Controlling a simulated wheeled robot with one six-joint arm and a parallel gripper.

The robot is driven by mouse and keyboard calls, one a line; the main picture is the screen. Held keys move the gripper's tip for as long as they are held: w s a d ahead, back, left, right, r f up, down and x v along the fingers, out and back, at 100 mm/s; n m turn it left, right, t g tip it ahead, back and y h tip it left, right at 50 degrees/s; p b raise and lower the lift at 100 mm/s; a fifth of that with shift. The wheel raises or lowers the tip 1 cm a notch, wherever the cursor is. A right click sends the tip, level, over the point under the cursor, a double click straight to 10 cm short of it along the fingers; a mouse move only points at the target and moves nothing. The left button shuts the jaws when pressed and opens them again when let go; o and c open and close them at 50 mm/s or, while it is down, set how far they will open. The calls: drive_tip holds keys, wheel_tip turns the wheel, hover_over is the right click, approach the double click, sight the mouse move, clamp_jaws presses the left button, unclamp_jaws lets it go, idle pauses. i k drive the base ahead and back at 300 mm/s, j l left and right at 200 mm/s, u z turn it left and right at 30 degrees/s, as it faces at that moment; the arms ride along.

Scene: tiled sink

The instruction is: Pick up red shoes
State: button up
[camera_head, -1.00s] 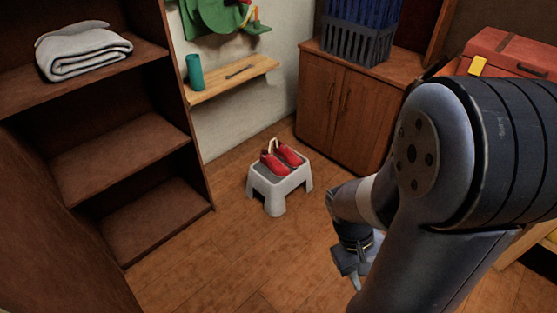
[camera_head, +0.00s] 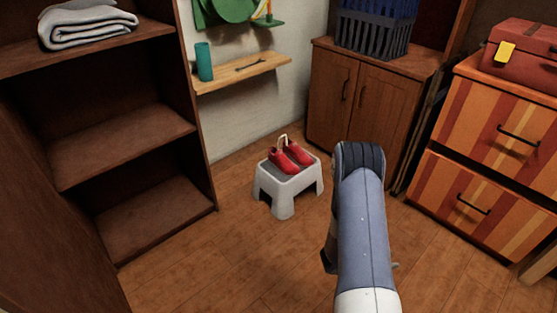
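The red shoes (camera_head: 290,158) stand side by side on a small light-grey step stool (camera_head: 282,200) on the wooden floor, near the middle of the view. A pale strap or handle shape rises behind them. My arm reaches in from the bottom, right of the stool. My gripper is mostly hidden behind my own arm link; only small dark parts (camera_head: 328,260) show at its left edge, low and to the right of the stool. Its fingers cannot be made out. The shoes rest on the stool, apart from my arm.
A dark wooden shelf unit (camera_head: 130,140) with a folded grey towel (camera_head: 86,24) stands left. A wall shelf (camera_head: 240,74) holds a teal cup (camera_head: 204,62). A cabinet (camera_head: 365,95) with a blue crate stands behind. A striped drawer chest (camera_head: 490,150) with a red case (camera_head: 520,55) stands right. Floor around the stool is clear.

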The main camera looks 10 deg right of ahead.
sight(276, 155)
drive_tip(key=i+l+u, duration=0.1)
drive_tip(key=i+u, duration=0.15)
drive_tip(key=u, duration=0.25)
drive_tip(key=i+l+u, duration=0.2)
drive_tip(key=u, duration=0.3)
drive_tip(key=i+l+u, duration=0.2)
drive_tip(key=u, duration=0.25)
drive_tip(key=i+l, duration=0.15)
drive_tip(key=l, duration=0.2)
drive_tip(key=i+l+u, duration=0.1)
drive_tip(key=l, duration=0.25)
drive_tip(key=i+l, duration=0.15)
drive_tip(key=l, duration=0.2)
drive_tip(key=i+l+u, duration=0.1)
drive_tip(key=l, duration=0.25)
drive_tip(key=i+l, duration=0.2)
drive_tip(key=l, duration=0.15)
drive_tip(key=u, duration=0.05)
